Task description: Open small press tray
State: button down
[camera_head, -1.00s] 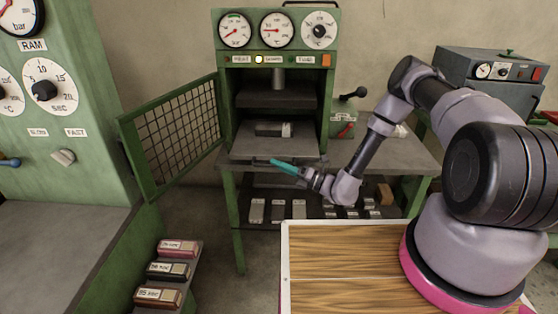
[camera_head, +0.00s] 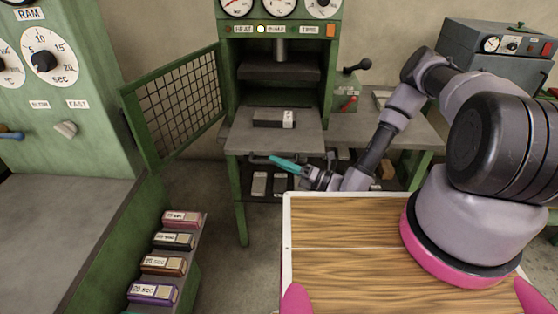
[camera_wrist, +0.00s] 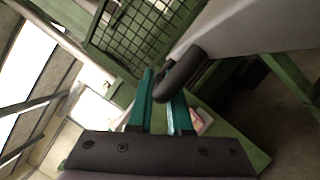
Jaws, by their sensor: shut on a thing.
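The small press tray (camera_head: 302,137) is a grey plate that sticks out of the front of the green press (camera_head: 229,80). A dark block with a white label (camera_head: 268,122) lies on it. A dark handle (camera_head: 257,159) shows below the tray's front edge. My gripper (camera_head: 276,160) has teal fingers and is shut on this handle. In the wrist view my gripper (camera_wrist: 160,72) has the black handle (camera_wrist: 188,72) at its fingers, and the tray's grey surface (camera_wrist: 240,25) is at upper right. The fingers hide part of the handle.
An open green mesh door (camera_head: 175,110) stands left of the tray. A lower shelf under the tray carries several grey blocks (camera_head: 259,184). A wooden-topped surface (camera_head: 350,245) lies in front. A rack of labelled blocks (camera_head: 165,265) is at lower left.

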jog(key=c, duration=0.8)
grip_release()
jog(key=shift+c, duration=0.2)
jog(key=shift+d, duration=0.1)
jog(key=v, duration=1)
jog(key=shift+s+d, duration=0.2)
jog(key=shift+d, duration=0.1)
jog(key=shift+w, duration=0.1)
